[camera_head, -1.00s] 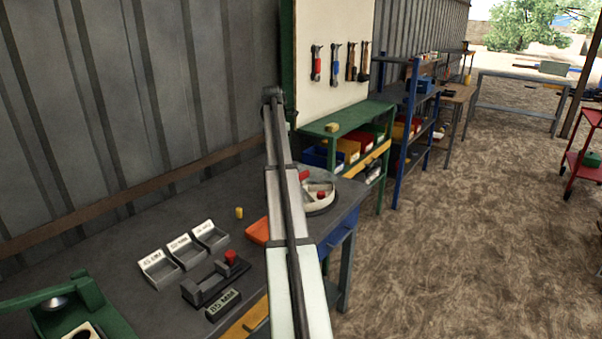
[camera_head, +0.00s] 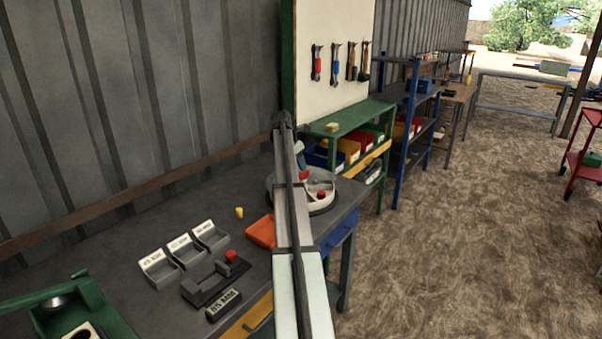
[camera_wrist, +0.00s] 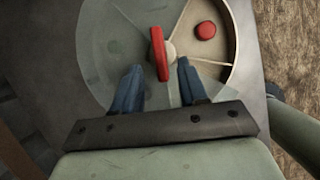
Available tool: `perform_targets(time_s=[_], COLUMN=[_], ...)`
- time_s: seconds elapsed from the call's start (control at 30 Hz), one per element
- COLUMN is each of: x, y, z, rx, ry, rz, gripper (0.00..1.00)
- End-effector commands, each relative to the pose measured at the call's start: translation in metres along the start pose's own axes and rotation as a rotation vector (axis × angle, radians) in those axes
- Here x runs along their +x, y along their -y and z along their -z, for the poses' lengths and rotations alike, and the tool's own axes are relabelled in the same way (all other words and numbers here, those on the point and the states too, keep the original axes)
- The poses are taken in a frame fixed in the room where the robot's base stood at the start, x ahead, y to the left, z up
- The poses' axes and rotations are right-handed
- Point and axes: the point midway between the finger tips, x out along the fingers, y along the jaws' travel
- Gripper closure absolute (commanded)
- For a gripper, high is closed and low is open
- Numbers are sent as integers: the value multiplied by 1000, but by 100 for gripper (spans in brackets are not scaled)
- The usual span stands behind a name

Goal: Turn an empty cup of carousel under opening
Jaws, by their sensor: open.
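The carousel (camera_head: 318,204) is a round, light-rimmed tray on the far right part of the workbench, partly behind my arm in the head view. In the wrist view the carousel (camera_wrist: 232,60) shows wedge-shaped compartments, with a clear cover over much of its left side. A red piece (camera_wrist: 205,30) lies in one open compartment at the upper right. A red bar-shaped handle (camera_wrist: 159,54) stands near the centre. My gripper (camera_wrist: 158,82) is open, its two blue fingers pointing at the carousel, one on each side below the red handle. Contact with the handle cannot be told.
Three labelled grey bins (camera_head: 185,250), a small yellow piece (camera_head: 239,212) and a black device with a red knob (camera_head: 231,255) stand on the bench.

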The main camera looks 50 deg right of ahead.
Motion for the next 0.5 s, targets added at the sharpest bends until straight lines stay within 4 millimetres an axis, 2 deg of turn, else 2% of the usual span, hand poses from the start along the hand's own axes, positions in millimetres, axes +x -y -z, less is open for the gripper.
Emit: perform_targets(time_s=[0.1,0.2,0.5], x=[20,31,49], y=[0,0,0], z=[0,0,0], rx=[-1,0,0], ry=[-1,-1,0], rz=[0,0,-1], gripper=[57,57,57])
